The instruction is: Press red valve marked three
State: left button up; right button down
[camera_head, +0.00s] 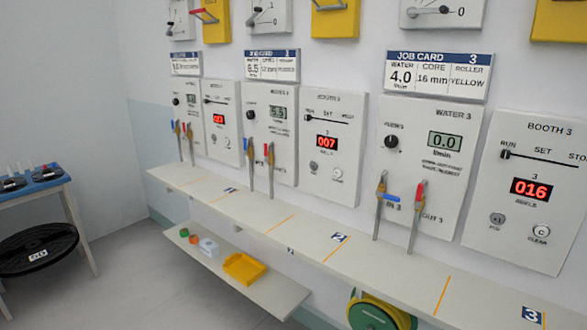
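The red-handled valve of station 3 (420,192) is on a thin upright pipe in front of the lower edge of the WATER 3 panel (412,152), beside the label OUT 3. Its red handle stands nearly upright, in line with the pipe. Just left of it is the blue-handled valve (387,197), by a label that seems to read IN 3; its blue handle lies crosswise to its pipe. The WATER 3 display (444,142) reads 0.0. Neither of my grippers is in view.
A long white shelf (300,232) runs below the panels. The BOOTH 3 panel (530,240) is to the right. Other stations with similar valves are to the left. A lower shelf (275,294) holds a yellow tray (244,268). A blue-topped table (30,184) stands at left.

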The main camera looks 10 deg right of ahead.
aim_at(419, 190)
jog(key=i+l+z, duration=0.1)
jog(key=z, duration=0.3)
jog(key=i+z, duration=0.25)
jog(key=z, duration=0.15)
jog(key=i+z, duration=0.2)
jog(key=z, duration=0.2)
